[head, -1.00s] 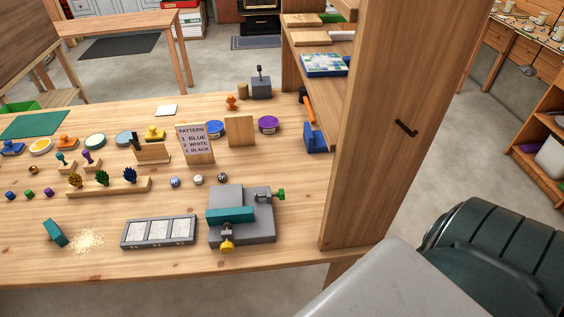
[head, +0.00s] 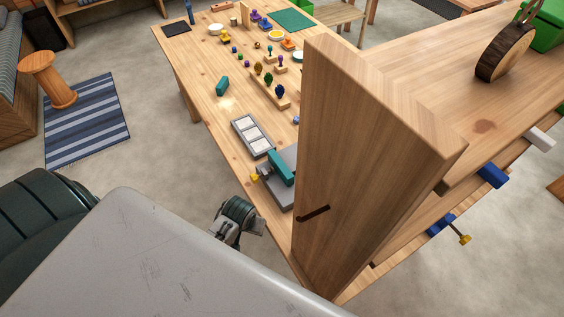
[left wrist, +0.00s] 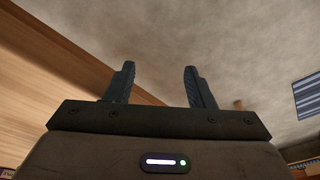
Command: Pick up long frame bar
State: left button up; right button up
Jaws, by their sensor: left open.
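I cannot make out a long frame bar for certain in either view. A teal bar (head: 281,168) lies across a grey fixture (head: 281,191) at the near part of the workbench, partly hidden by a wooden upright. My left gripper is open and empty in the left wrist view (left wrist: 158,75), with bare floor beyond its two fingers. In the head view, part of my left wrist shows beside the bench edge, near the fixture; its fingertips are not clear there. My right gripper is not in view.
The tall wooden upright (head: 365,160) hides part of the bench (head: 205,70). A grey tray with white panels (head: 252,136) lies on the bench. A shelf unit with blue clamps (head: 493,175) is at right. A striped rug (head: 88,120) and wooden stool (head: 48,80) are left; floor between is clear.

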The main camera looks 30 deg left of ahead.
pick_arm(q)
notch_tip(320, 180, up, 7)
jog(key=w, duration=0.2)
notch_tip(320, 180, up, 14)
jog(key=n+g+p, duration=0.2)
jog(key=n, duration=0.8)
send_over(281, 164)
jog(key=f, duration=0.1)
jog(key=b, duration=0.1)
jog(key=f+b, duration=0.1)
jog(key=shift+s+d+f+h, duration=0.25)
jog(key=shift+s+f+h, duration=0.05)
jog(key=shift+s+h, duration=0.1)
jog(key=shift+w+f+p, duration=0.2)
jog(key=shift+f+p, duration=0.15)
jog(key=shift+f, duration=0.6)
jog(key=f+p, duration=0.1)
jog(key=f, duration=0.2)
jog(key=f+p, duration=0.1)
jog(key=shift+w+a+f+p, duration=0.25)
jog(key=shift+a+f+p, duration=0.05)
jog(key=shift+a+p, duration=0.1)
jog(key=shift+f, duration=0.4)
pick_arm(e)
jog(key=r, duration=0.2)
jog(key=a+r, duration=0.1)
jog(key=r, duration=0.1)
pick_arm(q)
jog(key=shift+c, duration=0.4)
